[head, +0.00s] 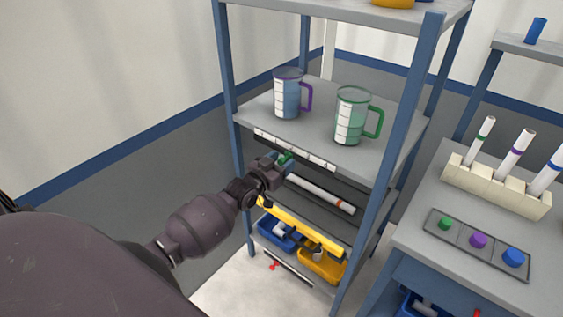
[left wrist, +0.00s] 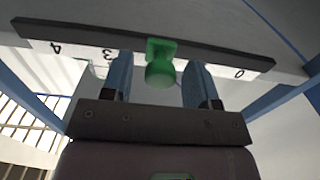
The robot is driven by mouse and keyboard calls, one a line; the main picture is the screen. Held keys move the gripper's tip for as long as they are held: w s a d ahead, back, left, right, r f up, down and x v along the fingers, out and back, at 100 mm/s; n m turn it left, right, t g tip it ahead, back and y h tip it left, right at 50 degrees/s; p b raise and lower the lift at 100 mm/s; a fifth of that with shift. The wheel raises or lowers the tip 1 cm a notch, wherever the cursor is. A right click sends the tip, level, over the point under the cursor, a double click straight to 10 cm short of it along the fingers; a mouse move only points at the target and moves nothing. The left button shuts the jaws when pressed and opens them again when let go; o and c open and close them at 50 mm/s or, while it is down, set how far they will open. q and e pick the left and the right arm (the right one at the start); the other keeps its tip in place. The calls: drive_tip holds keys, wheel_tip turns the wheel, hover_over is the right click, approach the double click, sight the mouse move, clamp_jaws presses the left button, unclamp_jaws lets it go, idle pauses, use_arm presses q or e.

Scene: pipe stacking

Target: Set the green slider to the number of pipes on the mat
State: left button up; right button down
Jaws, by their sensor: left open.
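The green slider (left wrist: 160,62) sits on a dark rail along a numbered shelf edge. In the left wrist view the scale appears upside down, with 4 and 3 to the left of the slider and 0 to the right. The slider hides any digit behind it. It also shows in the head view (head: 287,157). My left gripper (left wrist: 160,82) is open, with one blue finger on each side of the slider; contact is unclear. I cannot tell which surface is the mat. My right gripper is not in view.
Two measuring jugs, purple-handled (head: 288,95) and green-handled (head: 351,116), stand on the shelf above. Blue post (head: 388,160) flanks the shelf. Below are a blue bin (head: 270,231) and a yellow bin (head: 318,265). A rack (head: 497,187) of pipes stands at right.

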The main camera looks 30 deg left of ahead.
sight(274, 147)
use_arm(q)
drive_tip(key=shift+w, duration=0.1)
clamp_jaws()
drive_tip(key=a, duration=0.2)
drive_tip(key=a+b, duration=0.1)
drive_tip(key=a, duration=0.3)
drive_tip(key=shift+w, duration=0.25)
idle(0.3)
unclamp_jaws()
drive_tip(key=s, duration=1)
drive_tip(key=shift+s+a, duration=0.35)
drive_tip(key=shift+s, duration=0.05)
